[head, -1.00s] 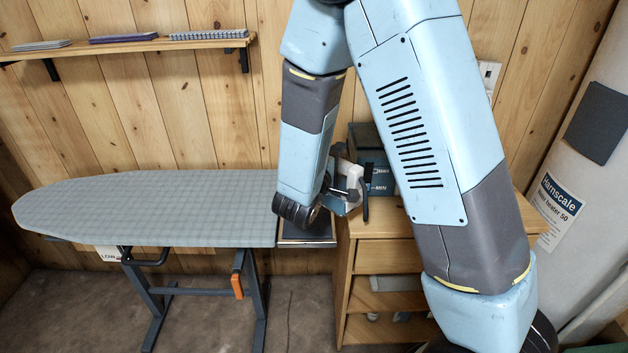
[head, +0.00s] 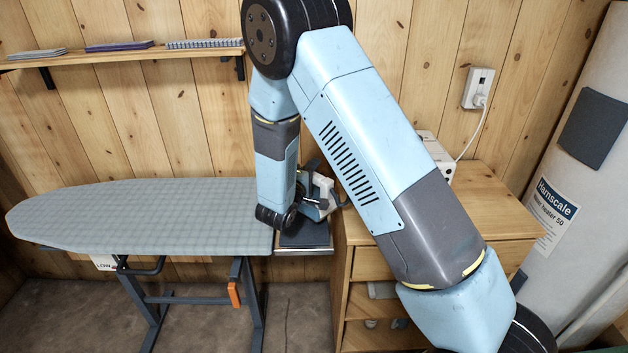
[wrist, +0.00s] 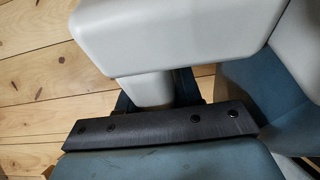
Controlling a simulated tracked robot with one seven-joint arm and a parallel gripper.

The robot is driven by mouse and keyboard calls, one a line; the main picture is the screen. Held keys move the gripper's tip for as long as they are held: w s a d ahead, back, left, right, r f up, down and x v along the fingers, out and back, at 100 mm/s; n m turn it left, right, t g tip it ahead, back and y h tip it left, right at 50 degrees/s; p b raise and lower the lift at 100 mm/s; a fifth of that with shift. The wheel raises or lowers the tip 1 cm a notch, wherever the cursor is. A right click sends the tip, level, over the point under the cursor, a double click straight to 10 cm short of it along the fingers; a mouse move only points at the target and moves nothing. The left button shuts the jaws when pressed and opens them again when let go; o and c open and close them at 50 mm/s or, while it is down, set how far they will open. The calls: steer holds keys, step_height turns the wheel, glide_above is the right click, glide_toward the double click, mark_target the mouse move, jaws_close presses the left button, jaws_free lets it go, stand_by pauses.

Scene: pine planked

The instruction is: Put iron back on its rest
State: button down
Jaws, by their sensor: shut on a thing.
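The iron (head: 323,200), with white and dark blue parts, is partly hidden behind my forearm in the head view. My gripper (head: 310,188) is shut on it near the right end of the ironing board. The rest (head: 316,236), a dark pad with a metal edge, is at the board's right end. The iron is over or just behind the rest; whether they touch cannot be told. In the wrist view a white part (wrist: 165,30), a dark screwed bar and blue-green surfaces fill the picture close up. The soleplate is not clearly visible.
The grey checked ironing board (head: 140,215) is bare. A wooden drawer cabinet (head: 480,205) stands right of the rest, partly behind my arm, with a white box (head: 437,155) on it. A socket (head: 478,88) with a plugged cord is on the wall. A shelf (head: 120,58) is upper left.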

steer(key=shift+w+f, duration=0.2)
steer(key=shift+a+f, duration=0.1)
steer(key=shift+f, duration=1.4)
steer(key=shift+f, duration=0.1)
steer(key=c, duration=0.8)
jaws_free()
steer(key=shift+o, duration=0.2)
steer(key=v, duration=1.2)
